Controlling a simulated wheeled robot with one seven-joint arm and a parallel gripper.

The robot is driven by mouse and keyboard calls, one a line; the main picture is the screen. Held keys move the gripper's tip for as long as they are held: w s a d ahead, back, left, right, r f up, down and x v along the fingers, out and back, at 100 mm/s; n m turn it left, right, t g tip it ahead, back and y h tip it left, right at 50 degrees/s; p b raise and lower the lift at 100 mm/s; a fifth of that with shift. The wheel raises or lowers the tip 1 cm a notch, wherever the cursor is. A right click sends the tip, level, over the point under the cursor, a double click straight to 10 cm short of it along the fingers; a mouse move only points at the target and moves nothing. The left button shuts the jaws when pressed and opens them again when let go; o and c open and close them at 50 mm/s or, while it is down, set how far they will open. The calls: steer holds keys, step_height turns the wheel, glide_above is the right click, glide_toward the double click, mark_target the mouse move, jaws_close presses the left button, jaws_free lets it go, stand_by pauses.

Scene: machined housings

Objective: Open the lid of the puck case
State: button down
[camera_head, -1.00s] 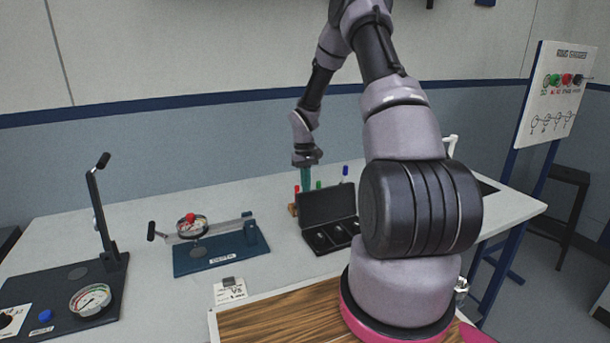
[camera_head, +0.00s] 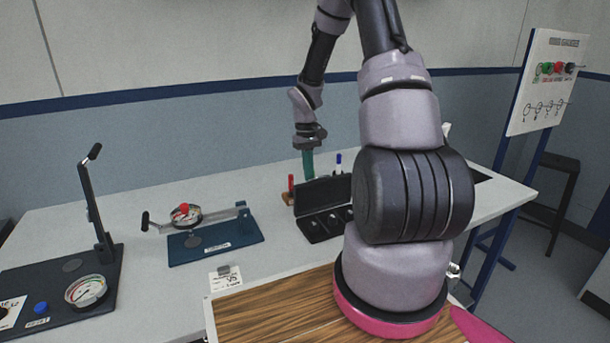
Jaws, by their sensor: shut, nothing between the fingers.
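The black puck case (camera_head: 318,230) stands on the white bench, partly hidden on the right by my own arm. Its lid (camera_head: 325,194) stands raised at the back edge, and the tray with several round recesses faces up. My gripper (camera_head: 308,172) has teal fingers pointing down just behind the raised lid. Its fingers are shut with nothing seen between them. The fingertips are close to the lid's top edge, and I cannot tell if they touch it.
Behind the case is a small rack with a red item (camera_head: 291,183) and a blue item (camera_head: 338,160). Left of it is a blue fixture (camera_head: 215,243) with a dial gauge, then a dark lever stand (camera_head: 100,255). A wooden board (camera_head: 270,305) lies in front.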

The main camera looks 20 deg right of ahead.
steer(key=shift+s+r, duration=0.15)
steer(key=shift+s, duration=0.1)
step_height(320, 180, up, 11)
steer(key=w, duration=0.1)
steer(key=shift+w, duration=0.15)
stand_by(0.3)
